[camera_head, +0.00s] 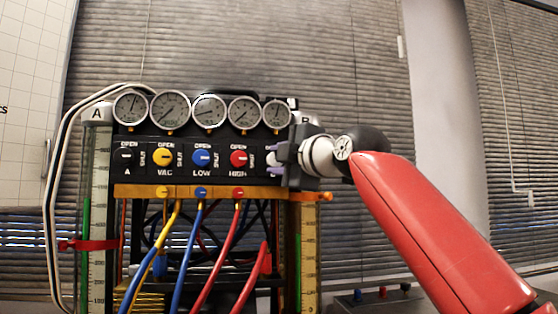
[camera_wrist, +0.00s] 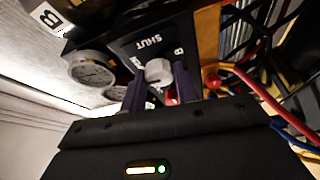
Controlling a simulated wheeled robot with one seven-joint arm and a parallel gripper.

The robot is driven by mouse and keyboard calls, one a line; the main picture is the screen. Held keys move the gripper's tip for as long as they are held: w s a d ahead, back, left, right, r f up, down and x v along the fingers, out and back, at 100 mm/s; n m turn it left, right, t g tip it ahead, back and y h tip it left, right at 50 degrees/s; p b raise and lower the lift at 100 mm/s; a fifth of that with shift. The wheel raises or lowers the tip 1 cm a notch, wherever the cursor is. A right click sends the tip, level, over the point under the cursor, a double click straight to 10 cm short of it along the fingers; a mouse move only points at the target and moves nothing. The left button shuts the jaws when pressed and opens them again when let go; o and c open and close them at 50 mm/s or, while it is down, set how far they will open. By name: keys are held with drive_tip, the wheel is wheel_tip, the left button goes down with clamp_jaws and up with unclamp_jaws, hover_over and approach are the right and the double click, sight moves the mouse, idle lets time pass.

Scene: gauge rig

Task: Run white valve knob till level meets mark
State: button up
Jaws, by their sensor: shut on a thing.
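The white valve knob (camera_wrist: 158,72) shows in the wrist view between my two dark fingers, on the black panel under the word SHUT. My gripper (camera_wrist: 160,88) is shut on it. In the head view my gripper (camera_head: 277,160) is at the panel's right end, and only a sliver of the white knob shows. The scaled column below B (camera_head: 309,260) is partly visible under my gripper, with a green strip along its left side. The scaled column below A (camera_head: 98,215) stands at the left, with a red band across it. I cannot make out a liquid level in either.
Several round gauges (camera_head: 209,111) line the panel top. Yellow (camera_head: 162,157), blue (camera_head: 201,158), red (camera_head: 239,158) and black (camera_head: 126,156) knobs sit left of my gripper. Coloured hoses (camera_head: 192,255) hang below the yellow manifold (camera_head: 215,190). An orange-tipped fitting (camera_head: 327,197) sticks out right.

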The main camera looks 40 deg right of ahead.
idle(0.4)
drive_tip(key=o, duration=1)
drive_tip(key=shift+c, duration=0.2)
drive_tip(key=shift+s, duration=0.1)
drive_tip(key=s+b, duration=0.1)
drive_tip(key=s, duration=0.6)
drive_tip(key=shift+s+a+f+b, duration=0.25)
drive_tip(key=shift+s+a+b, duration=0.05)
drive_tip(key=shift+b, duration=0.1)
